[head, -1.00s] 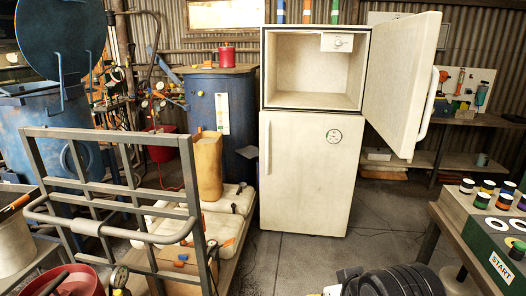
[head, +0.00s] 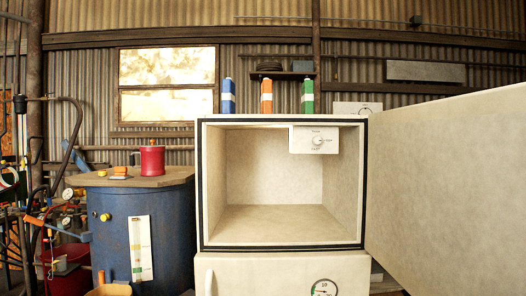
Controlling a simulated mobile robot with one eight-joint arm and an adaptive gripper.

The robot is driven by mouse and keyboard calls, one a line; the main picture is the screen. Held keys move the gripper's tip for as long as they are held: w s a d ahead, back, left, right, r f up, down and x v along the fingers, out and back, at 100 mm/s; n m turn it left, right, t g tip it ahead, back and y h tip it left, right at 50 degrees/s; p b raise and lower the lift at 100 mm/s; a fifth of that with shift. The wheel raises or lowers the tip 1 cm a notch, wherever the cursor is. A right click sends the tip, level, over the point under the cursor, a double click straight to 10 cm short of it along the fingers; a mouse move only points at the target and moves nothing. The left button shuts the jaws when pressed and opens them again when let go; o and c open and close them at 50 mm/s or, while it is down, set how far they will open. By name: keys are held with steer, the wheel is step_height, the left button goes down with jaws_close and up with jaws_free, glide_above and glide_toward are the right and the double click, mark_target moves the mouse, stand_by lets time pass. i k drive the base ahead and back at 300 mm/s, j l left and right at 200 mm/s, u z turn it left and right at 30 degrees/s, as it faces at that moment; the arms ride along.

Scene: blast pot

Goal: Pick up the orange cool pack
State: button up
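The orange cool pack (head: 266,99) stands upright on top of the white fridge (head: 285,262), with pale ends or bands. It is the middle one of three similar packs: a blue pack (head: 228,98) stands to its left and a green pack (head: 307,98) to its right. All three stand apart from each other near the front edge of the fridge top. My gripper is not in view.
The fridge's upper compartment (head: 284,224) is open and empty. Its door (head: 450,185) swings out to the right and fills that side. A small shelf (head: 282,75) hangs behind the packs.

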mark_target(266, 98)
steer(key=i+j+u, duration=0.15)
steer(key=i+u, duration=0.3)
steer(key=i, duration=0.4)
steer(key=i+l+u, duration=0.2)
steer(key=i+u, duration=0.25)
steer(key=i, duration=0.4)
steer(key=i+z, duration=0.1)
steer(key=z, duration=0.3)
